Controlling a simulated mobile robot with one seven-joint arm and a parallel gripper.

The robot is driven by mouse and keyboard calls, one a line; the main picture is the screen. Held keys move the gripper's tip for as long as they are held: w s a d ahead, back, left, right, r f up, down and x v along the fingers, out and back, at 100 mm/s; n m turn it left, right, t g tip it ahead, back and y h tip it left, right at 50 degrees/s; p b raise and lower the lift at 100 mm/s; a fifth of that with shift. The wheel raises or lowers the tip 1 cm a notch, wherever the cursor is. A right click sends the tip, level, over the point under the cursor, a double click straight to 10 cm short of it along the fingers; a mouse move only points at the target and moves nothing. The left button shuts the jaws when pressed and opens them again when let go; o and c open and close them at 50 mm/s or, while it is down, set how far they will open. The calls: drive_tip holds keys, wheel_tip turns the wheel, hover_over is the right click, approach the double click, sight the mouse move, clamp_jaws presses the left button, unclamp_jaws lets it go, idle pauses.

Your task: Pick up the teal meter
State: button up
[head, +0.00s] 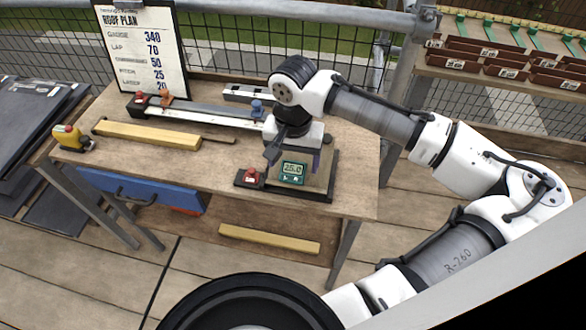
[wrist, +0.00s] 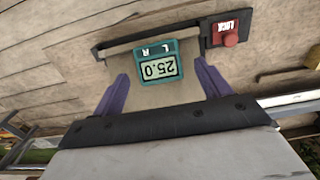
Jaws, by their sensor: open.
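The teal meter (head: 292,173) is a small box with a display, at the front right of the wooden workbench. It lies on a tan slab in a dark-edged holder. In the wrist view the meter (wrist: 159,63) shows 25.0, upside down. My gripper (head: 293,160) is right over it, pointing down. In the wrist view my gripper (wrist: 161,71) is open, with one purple finger on each side of the meter and visible gaps between. I cannot tell how far the fingertips are above the slab.
A red lock knob (wrist: 231,37) sits beside the meter on the holder's edge. A yellow wooden bar (head: 148,134), a long metal rail (head: 195,113) and a yellow tape measure (head: 72,138) lie farther left. A roof plan board (head: 143,50) stands at the back.

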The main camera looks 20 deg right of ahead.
drive_tip(key=shift+f, duration=0.35)
drive_tip(key=shift+c, duration=0.5)
drive_tip(key=c, duration=1.1)
drive_tip(key=shift+r, duration=0.15)
